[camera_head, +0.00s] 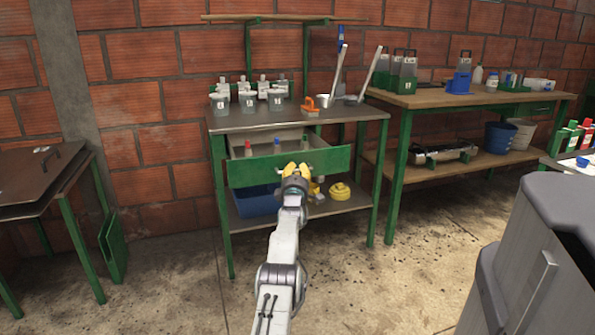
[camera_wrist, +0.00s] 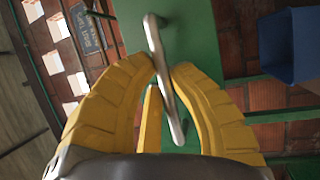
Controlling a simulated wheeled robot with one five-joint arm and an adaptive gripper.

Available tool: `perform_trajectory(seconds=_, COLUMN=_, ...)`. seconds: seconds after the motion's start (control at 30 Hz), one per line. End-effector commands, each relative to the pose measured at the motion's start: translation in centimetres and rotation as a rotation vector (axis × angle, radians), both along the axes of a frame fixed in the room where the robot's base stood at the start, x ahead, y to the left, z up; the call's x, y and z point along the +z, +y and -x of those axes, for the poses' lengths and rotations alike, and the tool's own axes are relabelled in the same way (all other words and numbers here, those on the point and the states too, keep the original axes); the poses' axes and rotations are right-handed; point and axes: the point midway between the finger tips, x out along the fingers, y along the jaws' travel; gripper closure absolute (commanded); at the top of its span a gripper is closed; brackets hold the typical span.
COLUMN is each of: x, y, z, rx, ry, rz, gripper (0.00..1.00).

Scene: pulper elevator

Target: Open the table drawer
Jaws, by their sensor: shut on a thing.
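The table drawer (camera_head: 327,164) has a green front and is pulled out from under the grey-topped table (camera_head: 350,115). Items with red and blue tops show inside it. My gripper (camera_head: 295,168) is at the middle of the drawer front, with its yellow fingers at the handle. In the wrist view, the metal handle bar (camera_wrist: 158,55) runs between the yellow fingers of my gripper (camera_wrist: 165,80), with the green drawer front (camera_wrist: 195,40) behind. The fingers are shut on the handle. In the head view my gripper hides most of the handle.
A blue bin (camera_head: 256,201) and a yellow object (camera_head: 340,191) are on the lower shelf. A wooden-topped bench (camera_head: 450,98) stands to the right and a brown-topped table (camera_head: 35,178) to the left. Concrete floor in front is free.

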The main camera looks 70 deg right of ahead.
Motion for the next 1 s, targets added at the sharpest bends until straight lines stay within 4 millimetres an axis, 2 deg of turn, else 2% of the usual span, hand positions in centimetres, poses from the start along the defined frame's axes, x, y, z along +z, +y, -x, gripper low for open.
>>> perform_trajectory(seconds=0.03, x=-0.15, y=0.05, z=-0.26, rx=0.004, ry=-0.001, rz=-0.003, gripper=1.00)
perform_trajectory(seconds=0.07, x=-0.15, y=0.05, z=-0.26, rx=0.004, ry=-0.001, rz=-0.003, gripper=0.81)
perform_trajectory(seconds=0.37, x=-0.06, y=0.02, z=-0.10, rx=0.001, ry=-0.001, rz=-0.001, gripper=0.55)
perform_trajectory(seconds=1.0, x=-0.12, y=0.44, z=0.07, rx=0.000, ry=0.000, rz=-0.002, gripper=0.55)
